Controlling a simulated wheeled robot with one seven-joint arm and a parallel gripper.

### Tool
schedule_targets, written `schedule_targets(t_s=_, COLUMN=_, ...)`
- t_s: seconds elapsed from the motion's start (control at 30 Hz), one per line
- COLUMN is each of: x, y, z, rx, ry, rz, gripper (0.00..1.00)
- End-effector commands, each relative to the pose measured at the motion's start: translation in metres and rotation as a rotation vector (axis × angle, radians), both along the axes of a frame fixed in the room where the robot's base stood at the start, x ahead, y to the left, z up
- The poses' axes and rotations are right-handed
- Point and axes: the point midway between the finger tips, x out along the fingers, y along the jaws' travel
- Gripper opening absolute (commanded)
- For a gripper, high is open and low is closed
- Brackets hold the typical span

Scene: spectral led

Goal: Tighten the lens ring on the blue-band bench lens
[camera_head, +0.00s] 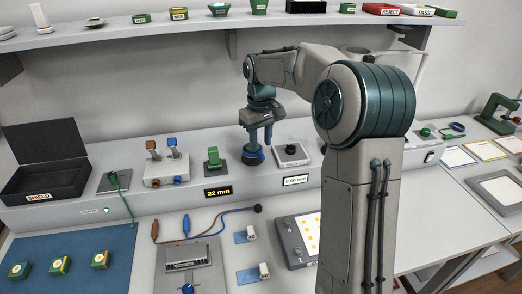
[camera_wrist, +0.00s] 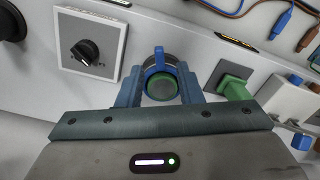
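The bench lens (camera_head: 253,157) is a round dark piece with blue on it, standing on the raised grey bench ledge. In the wrist view the lens (camera_wrist: 161,86) shows a green face, a dark ring around it and a blue lever or tab at its top. My gripper (camera_head: 259,143) points down over the lens. In the wrist view the two blue fingers of my gripper (camera_wrist: 161,82) stand on either side of the lens ring, very close to it. Whether they press on it cannot be told. The lower part of the lens is partly hidden.
A knob box (camera_head: 291,155) stands right of the lens and a green block (camera_head: 213,157) on a dark plate stands left. A two-lever box (camera_head: 166,168) is farther left. A "22 mm" display (camera_head: 218,192) is on the ledge front. A shelf (camera_head: 180,29) runs above.

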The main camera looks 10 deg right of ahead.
Motion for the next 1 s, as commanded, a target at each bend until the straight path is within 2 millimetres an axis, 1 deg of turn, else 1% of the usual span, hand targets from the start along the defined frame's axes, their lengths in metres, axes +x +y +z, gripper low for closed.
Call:
schedule_targets(t_s=0.03, x=-0.001, y=0.000, z=-0.009, rx=0.000, ry=0.004, rz=0.000, gripper=0.33)
schedule_targets(t_s=0.1, x=-0.001, y=0.000, z=-0.020, rx=0.001, ry=0.004, rz=-0.001, gripper=0.33)
schedule_targets(t_s=0.2, x=0.000, y=0.000, z=-0.030, rx=0.000, ry=0.002, rz=-0.002, gripper=0.33)
schedule_targets(t_s=0.37, x=0.000, y=0.000, z=-0.038, rx=0.000, ry=-0.001, rz=-0.001, gripper=0.33)
schedule_targets(t_s=0.6, x=0.000, y=0.000, z=-0.039, rx=0.000, ry=-0.001, rz=-0.001, gripper=0.33)
schedule_targets(t_s=0.63, x=0.000, y=0.000, z=-0.039, rx=0.000, ry=-0.001, rz=-0.001, gripper=0.30)
schedule_targets(t_s=0.73, x=0.000, y=0.000, z=-0.039, rx=0.000, ry=-0.001, rz=-0.001, gripper=0.02)
schedule_targets(t_s=0.77, x=0.000, y=0.000, z=-0.039, rx=0.000, ry=-0.001, rz=-0.001, gripper=0.00)
schedule_targets(t_s=1.0, x=0.000, y=0.000, z=-0.039, rx=0.000, ry=-0.001, rz=-0.007, gripper=0.00)
